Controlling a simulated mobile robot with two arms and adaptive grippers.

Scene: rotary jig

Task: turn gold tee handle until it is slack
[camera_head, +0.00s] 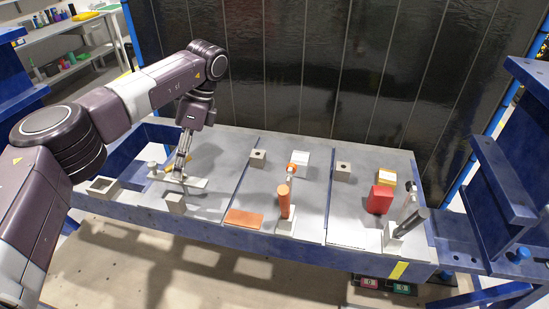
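My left gripper (181,164) points down at the left end of the jig table, over a pale flat plate (190,183). Its fingers are small and seen partly edge-on, so I cannot tell whether they are shut or hold anything. A small pale upright fitting (152,168) stands just left of the fingers. I cannot clearly make out a gold tee handle; it may be hidden by the gripper or too small to tell. My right gripper is not in view.
The jig table (240,141) holds an orange cylinder (284,200), an orange-topped post (292,169), a red block (380,199), a yellow-and-white box (386,178) and a dark grey cylinder (411,222). A blue frame (488,190) rises at right. A dark panel stands behind.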

